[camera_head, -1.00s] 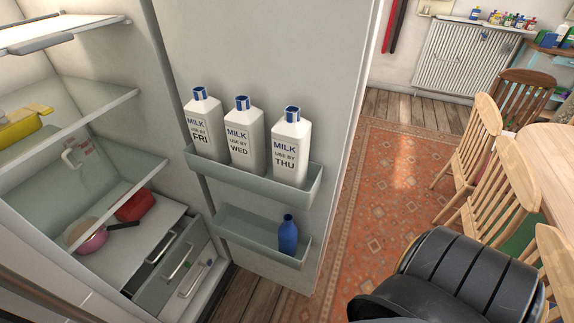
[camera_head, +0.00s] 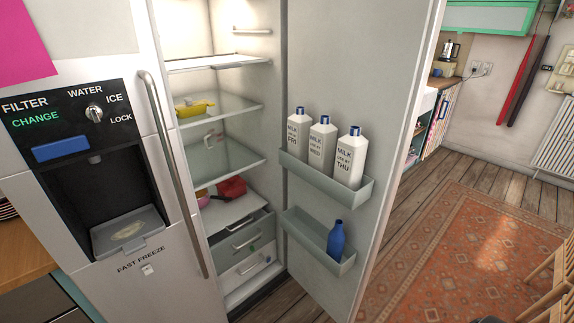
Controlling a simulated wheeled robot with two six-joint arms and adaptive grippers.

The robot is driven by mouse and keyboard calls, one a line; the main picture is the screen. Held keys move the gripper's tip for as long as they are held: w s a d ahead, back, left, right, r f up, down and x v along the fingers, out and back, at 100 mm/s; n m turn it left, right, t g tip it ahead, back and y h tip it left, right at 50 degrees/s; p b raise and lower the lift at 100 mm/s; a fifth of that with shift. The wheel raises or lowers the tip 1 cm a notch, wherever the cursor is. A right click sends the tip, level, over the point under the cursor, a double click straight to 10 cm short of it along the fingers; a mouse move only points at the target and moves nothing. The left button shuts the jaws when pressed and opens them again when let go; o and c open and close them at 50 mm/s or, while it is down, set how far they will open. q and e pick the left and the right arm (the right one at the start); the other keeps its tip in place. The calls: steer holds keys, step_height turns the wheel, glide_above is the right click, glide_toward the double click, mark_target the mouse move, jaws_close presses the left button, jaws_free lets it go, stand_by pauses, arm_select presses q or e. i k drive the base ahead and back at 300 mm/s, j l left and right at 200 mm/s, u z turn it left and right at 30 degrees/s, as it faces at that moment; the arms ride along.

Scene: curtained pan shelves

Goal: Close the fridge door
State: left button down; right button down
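The fridge door (camera_head: 395,110) stands wide open, hinged beside the lit fridge compartment (camera_head: 222,105), with its inner side facing me. Its upper rack (camera_head: 325,182) holds three milk bottles (camera_head: 323,142) marked FRI, WED and THU. Its lower rack (camera_head: 310,235) holds a blue bottle (camera_head: 336,240). The door's outer side and handle are hidden. Neither of my grippers can be made out in the head view.
The closed freezer door (camera_head: 165,240) with a long handle (camera_head: 172,170) and a water dispenser (camera_head: 118,225) is on the left. A patterned rug (camera_head: 450,250) and open wooden floor lie right of the door. A wooden chair (camera_head: 550,285) stands at the right edge.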

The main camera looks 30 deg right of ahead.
mark_target(367, 65)
steer(key=l+u, duration=0.9)
steer(key=k+l, duration=0.1)
steer(key=l, duration=0.35)
steer(key=k+l, duration=0.1)
steer(key=l, duration=0.3)
steer(key=k+l, duration=0.1)
steer(key=l, duration=0.35)
steer(key=k+l, duration=0.1)
steer(key=l, duration=0.35)
steer(key=k+l, duration=0.1)
steer(key=l, duration=0.3)
steer(key=k+l, duration=0.1)
steer(key=l, duration=0.35)
steer(key=k+l, duration=0.1)
steer(key=l, duration=0.35)
steer(key=k+l, duration=0.1)
steer(key=l, duration=0.35)
steer(key=u, duration=0.1)
steer(key=i+l, duration=0.05)
